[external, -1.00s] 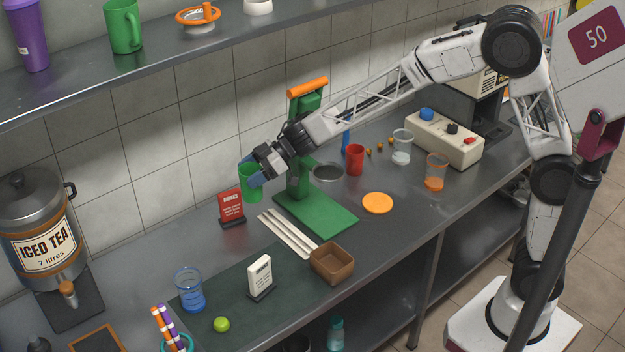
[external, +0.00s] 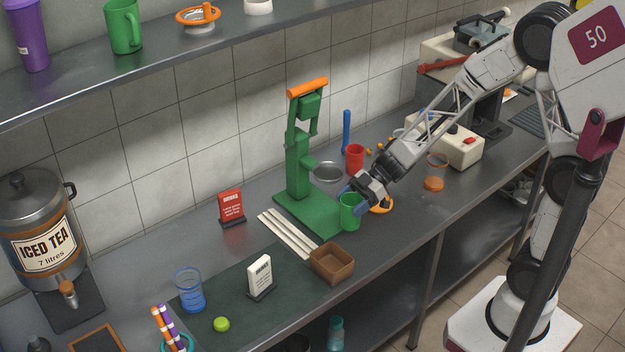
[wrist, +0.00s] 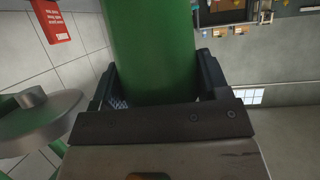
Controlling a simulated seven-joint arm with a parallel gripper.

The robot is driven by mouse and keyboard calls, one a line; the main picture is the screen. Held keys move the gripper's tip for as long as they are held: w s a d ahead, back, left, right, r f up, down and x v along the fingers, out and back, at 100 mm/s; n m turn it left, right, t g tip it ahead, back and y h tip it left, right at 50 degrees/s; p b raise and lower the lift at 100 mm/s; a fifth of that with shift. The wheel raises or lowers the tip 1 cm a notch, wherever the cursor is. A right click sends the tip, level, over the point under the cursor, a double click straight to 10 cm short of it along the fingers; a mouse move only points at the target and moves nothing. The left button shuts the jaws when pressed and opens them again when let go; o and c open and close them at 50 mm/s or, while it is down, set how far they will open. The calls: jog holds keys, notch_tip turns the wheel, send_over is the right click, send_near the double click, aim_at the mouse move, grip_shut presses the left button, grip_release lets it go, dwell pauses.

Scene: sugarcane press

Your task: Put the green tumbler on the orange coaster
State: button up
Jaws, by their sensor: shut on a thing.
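The green tumbler (external: 350,213) is upright in my gripper (external: 362,200), which is shut on it. In the external view it is at the right front edge of the green press base, a little left of the orange coaster; whether it is raised cannot be told for sure. The orange coaster (external: 386,205) lies flat on the counter, partly hidden behind my gripper. In the wrist view the green tumbler (wrist: 150,50) fills the space between the dark fingers of my gripper (wrist: 158,88).
The green press (external: 300,165) with an orange handle stands to the left. A red tumbler (external: 355,158) is behind my gripper, and a cup of orange liquid (external: 435,180) is to the right. A brown box (external: 331,262) and pale sticks (external: 287,232) lie in front left.

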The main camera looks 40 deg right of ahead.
jog(key=s+d+f+m+t+h, duration=0.1)
jog(key=s+d+m+t, duration=0.2)
jog(key=d, duration=0.8)
jog(key=s+d+f+m+t+h, duration=0.1)
jog(key=s+d, duration=0.4)
jog(key=d, duration=0.5)
jog(key=shift+d+m+t, duration=0.4)
jog(key=shift+m+t, duration=0.5)
jog(key=shift+t, duration=0.1)
jog(key=shift+w+f, duration=0.1)
jog(key=w+a+f, duration=0.1)
jog(key=w, duration=1.4)
jog(key=shift+w+a+f, duration=0.2)
jog(key=shift+w+f, duration=0.05)
jog(key=shift+w, duration=0.15)
jog(key=shift+f, duration=0.1)
jog(key=shift+f, duration=1.65)
jog(key=shift+f, duration=0.15)
